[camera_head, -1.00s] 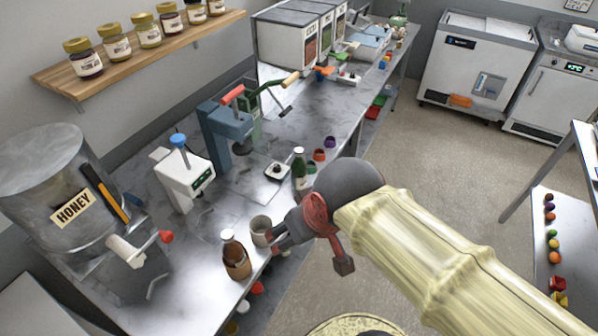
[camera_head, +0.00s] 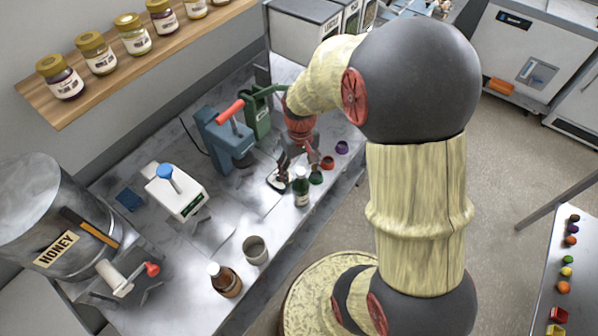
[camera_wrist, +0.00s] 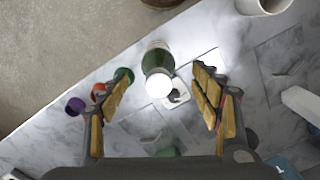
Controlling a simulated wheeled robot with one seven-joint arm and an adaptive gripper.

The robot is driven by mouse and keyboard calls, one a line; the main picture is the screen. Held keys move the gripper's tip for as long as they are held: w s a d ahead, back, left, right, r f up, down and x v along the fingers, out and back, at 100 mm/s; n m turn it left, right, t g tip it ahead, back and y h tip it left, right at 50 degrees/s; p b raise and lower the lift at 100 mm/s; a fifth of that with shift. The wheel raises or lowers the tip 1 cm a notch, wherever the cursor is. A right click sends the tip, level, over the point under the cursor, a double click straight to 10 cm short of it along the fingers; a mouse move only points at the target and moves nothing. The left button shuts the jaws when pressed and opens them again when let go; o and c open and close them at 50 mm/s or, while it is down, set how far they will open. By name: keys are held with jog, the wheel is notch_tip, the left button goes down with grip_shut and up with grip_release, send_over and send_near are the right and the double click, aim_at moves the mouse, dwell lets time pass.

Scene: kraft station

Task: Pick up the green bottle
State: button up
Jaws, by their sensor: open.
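The green bottle (camera_head: 301,189) has a white cap and stands upright near the front edge of the metal worktop. In the wrist view, the bottle (camera_wrist: 156,66) appears from above, cap toward the camera, between and slightly beyond the fingertips. My gripper (camera_head: 292,166) is just behind and above the bottle in the head view. In the wrist view, my gripper (camera_wrist: 162,78) is open, with a yellow-padded finger on either side and visible gaps to the bottle. The gripper holds nothing.
Small green (camera_head: 316,177), red (camera_head: 327,162) and purple (camera_head: 342,147) cups line the edge beside the bottle. A grey cup (camera_head: 255,250) and brown bottle (camera_head: 225,279) stand nearer. A white device (camera_head: 175,192) and blue press (camera_head: 222,137) stand behind.

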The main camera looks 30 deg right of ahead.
aim_at(301, 185)
jog(key=shift+w+d+r, duration=0.1)
jog(key=shift+w+d, duration=0.05)
jog(key=shift+w, duration=0.3)
jog(key=shift+s+f, duration=0.15)
jog(key=shift+f, duration=0.05)
notch_tip(301, 185, down, 2)
jog(key=shift+f, duration=0.25)
jog(key=shift+s+f, duration=0.25)
jog(key=shift+f, duration=0.95)
jog(key=shift+s+f, duration=0.2)
jog(key=shift+f, duration=0.95)
jog(key=shift+c, duration=0.6)
jog(key=c, duration=1.5)
jog(key=shift+r, duration=0.1)
grip_shut()
